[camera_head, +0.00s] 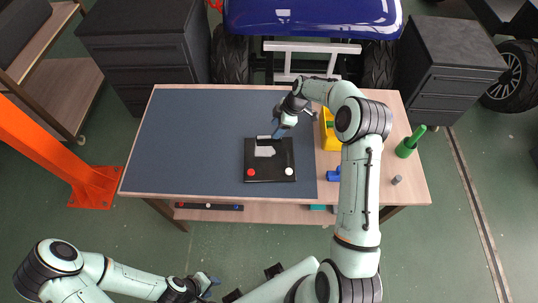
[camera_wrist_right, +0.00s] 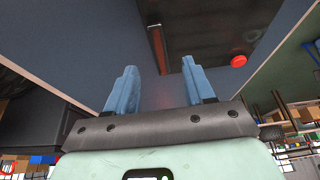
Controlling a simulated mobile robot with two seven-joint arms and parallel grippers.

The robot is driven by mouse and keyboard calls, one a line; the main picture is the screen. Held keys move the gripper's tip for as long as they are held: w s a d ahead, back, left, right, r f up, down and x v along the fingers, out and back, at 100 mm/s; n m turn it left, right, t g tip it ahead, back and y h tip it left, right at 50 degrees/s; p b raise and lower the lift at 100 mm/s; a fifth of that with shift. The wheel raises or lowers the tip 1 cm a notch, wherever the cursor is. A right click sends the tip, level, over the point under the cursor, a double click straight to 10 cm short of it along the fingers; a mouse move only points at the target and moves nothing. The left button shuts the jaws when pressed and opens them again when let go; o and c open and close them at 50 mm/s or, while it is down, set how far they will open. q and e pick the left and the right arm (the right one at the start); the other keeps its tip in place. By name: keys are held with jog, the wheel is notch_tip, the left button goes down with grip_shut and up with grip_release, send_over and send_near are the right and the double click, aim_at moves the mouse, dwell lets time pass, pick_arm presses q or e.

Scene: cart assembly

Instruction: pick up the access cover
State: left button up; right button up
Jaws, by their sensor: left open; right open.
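A black square panel (camera_head: 256,172) lies on the dark mat of the workbench, with a red button (camera_head: 251,172), a white button (camera_head: 289,171) and a light grey irregular patch (camera_head: 264,151). No part is labelled, so I cannot tell whether the access cover is this panel or a piece of it. My right gripper (camera_head: 277,133) is at the panel's far edge, beside a small pale bar (camera_head: 264,137). In the right wrist view my right gripper (camera_wrist_right: 160,82) has its blue fingers apart and nothing between them. My left gripper (camera_head: 211,284) is open, low in front of the bench.
A yellow object (camera_head: 327,130), a blue part (camera_head: 333,175), a green item (camera_head: 409,145) and a small grey cylinder (camera_head: 396,180) are on the bench's right side. The mat's left side (camera_head: 190,140) is clear. A blue vehicle (camera_head: 310,15) stands behind the bench.

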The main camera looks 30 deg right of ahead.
aim_at(270, 137)
jog(key=p+x, duration=0.1)
jog(key=x, duration=0.4)
jog(key=shift+w+a+f, duration=0.2)
jog(key=shift+f, duration=0.25)
jog(key=shift+s+f, duration=0.1)
jog(key=shift+f, duration=0.15)
dwell(0.3)
jog(key=shift+r, duration=0.1)
grip_shut()
